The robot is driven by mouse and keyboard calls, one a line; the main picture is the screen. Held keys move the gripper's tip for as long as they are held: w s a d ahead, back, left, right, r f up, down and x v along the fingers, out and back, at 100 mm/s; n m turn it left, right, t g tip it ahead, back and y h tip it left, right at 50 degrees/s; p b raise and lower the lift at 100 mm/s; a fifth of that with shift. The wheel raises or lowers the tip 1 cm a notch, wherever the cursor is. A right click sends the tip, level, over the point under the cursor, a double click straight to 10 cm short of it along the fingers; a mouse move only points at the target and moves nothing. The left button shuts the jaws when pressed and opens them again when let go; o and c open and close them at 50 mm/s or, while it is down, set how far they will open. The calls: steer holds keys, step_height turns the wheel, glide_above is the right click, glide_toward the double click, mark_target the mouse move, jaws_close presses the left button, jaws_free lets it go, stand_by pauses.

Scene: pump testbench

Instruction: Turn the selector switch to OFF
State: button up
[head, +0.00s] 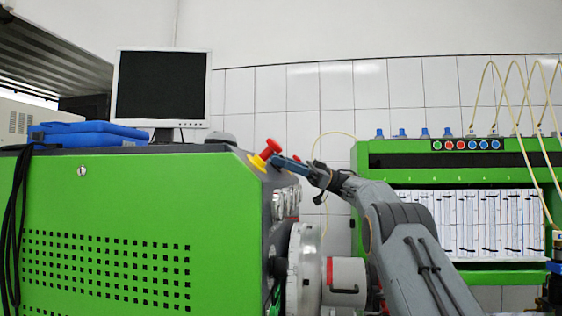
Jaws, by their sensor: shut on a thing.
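My gripper (284,162) is in the middle of the head view, reaching from the right to the sloped front panel of the green test bench (110,225). Its fingers are shut at the panel, just right of a red mushroom button with a yellow base (265,152). The thing between the fingers is small and hidden, at the place of a panel control; I take it for the selector switch. The switch's handle and its marks cannot be read from here, so its position cannot be told.
Round gauges (279,206) sit on the panel below my gripper. A white and red cylindrical unit (343,282) stands below my arm. A monitor (160,88) and a blue case (88,134) are on the bench top. A second green bench (375,155) with tubes stands behind at right.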

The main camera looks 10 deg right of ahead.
stand_by(0.4)
steer(key=o, duration=1)
steer(key=shift+o, duration=0.2)
